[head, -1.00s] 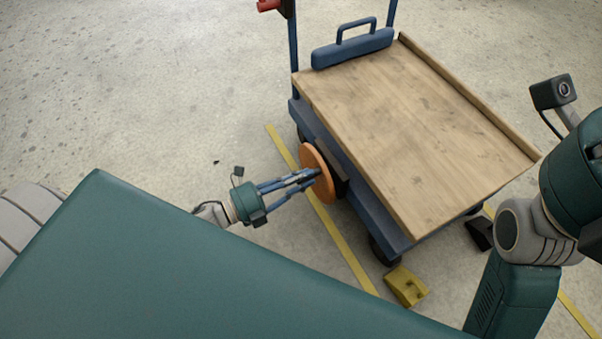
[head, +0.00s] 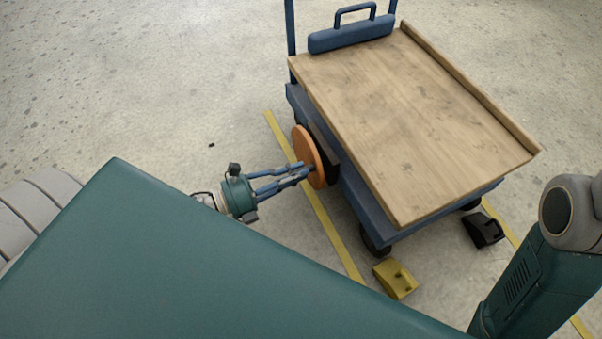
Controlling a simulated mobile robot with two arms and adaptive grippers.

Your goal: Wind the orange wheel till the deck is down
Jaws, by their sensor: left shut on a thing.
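The orange wheel (head: 303,147) stands upright on the left side of the blue cart, in front of a dark plate. My left gripper (head: 303,172) reaches it from the left and is shut on the handle at the wheel's lower part; the fingers hide most of that handle. The wooden deck (head: 410,120) lies on top of the cart, with a raised lip along its right edge. A gap to the blue frame (head: 370,205) below is hard to judge from above. My right gripper is out of view; only part of that arm shows at the right.
A yellow wheel chock (head: 396,279) sits by the cart's near wheel, and a black chock (head: 484,230) lies right of it. A blue handled box (head: 352,36) is at the deck's far end.

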